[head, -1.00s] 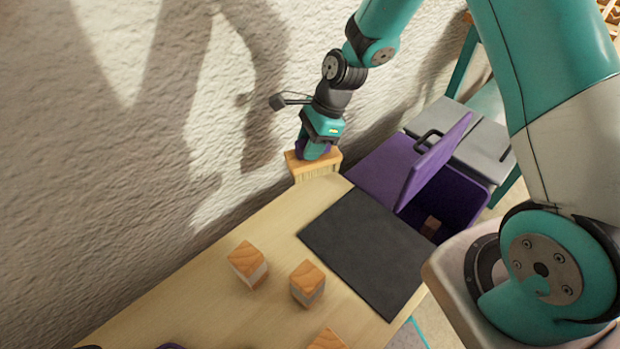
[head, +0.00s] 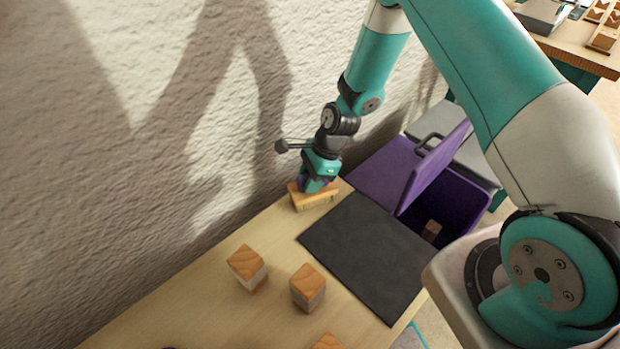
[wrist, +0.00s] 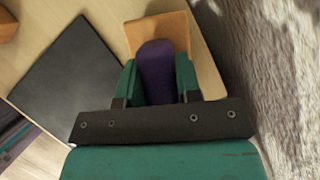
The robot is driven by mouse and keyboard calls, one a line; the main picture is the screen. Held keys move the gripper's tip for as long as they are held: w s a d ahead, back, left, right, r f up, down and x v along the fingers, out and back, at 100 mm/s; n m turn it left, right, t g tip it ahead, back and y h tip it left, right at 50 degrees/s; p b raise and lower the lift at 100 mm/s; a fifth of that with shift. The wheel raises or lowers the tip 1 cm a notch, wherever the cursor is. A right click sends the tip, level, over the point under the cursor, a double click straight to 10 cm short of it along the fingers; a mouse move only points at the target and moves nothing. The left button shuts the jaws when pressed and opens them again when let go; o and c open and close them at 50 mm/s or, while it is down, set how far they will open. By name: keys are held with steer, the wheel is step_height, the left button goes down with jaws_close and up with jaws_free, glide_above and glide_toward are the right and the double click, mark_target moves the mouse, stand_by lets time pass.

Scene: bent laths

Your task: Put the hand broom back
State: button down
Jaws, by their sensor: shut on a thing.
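The hand broom (head: 313,198) has a wooden block with pale bristles and a purple handle. It is at the far end of the wooden table, beside the wall, just behind the dark mat. My gripper (head: 317,184) is shut on its purple handle from above. In the wrist view the purple handle (wrist: 157,72) sits between the two teal fingers of my gripper (wrist: 158,80), with the wooden block below. The bristles are mostly hidden, and I cannot tell whether they touch the tabletop.
A dark flat mat (head: 365,255) lies on the table (head: 200,305). Several wood-topped blocks stand nearer, including one block (head: 247,267) and another (head: 307,287). A purple bin (head: 465,205) with a raised lid stands past the table end, a brown block inside. The textured wall (head: 90,150) is close on the left.

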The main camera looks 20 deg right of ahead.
mark_target(320, 193)
steer(key=c, duration=0.8)
jaws_free()
steer(key=v, duration=1.1)
steer(key=shift+r, duration=0.45)
steer(key=s+a+r+n, duration=0.3)
steer(key=s+r+n, duration=0.25)
steer(key=r, duration=0.25)
steer(key=s+a+r+n, duration=0.4)
steer(key=r+n, duration=0.3)
steer(key=s+r+n, duration=0.3)
steer(key=s+n, duration=0.3)
steer(key=s, duration=0.1)
steer(key=s+a+r+n, duration=0.1)
steer(key=s+r+n, duration=0.3)
steer(key=s+n, duration=0.2)
steer(key=shift+s+n, duration=0.35)
steer(key=shift+s, duration=0.45)
steer(key=shift+a, duration=0.15)
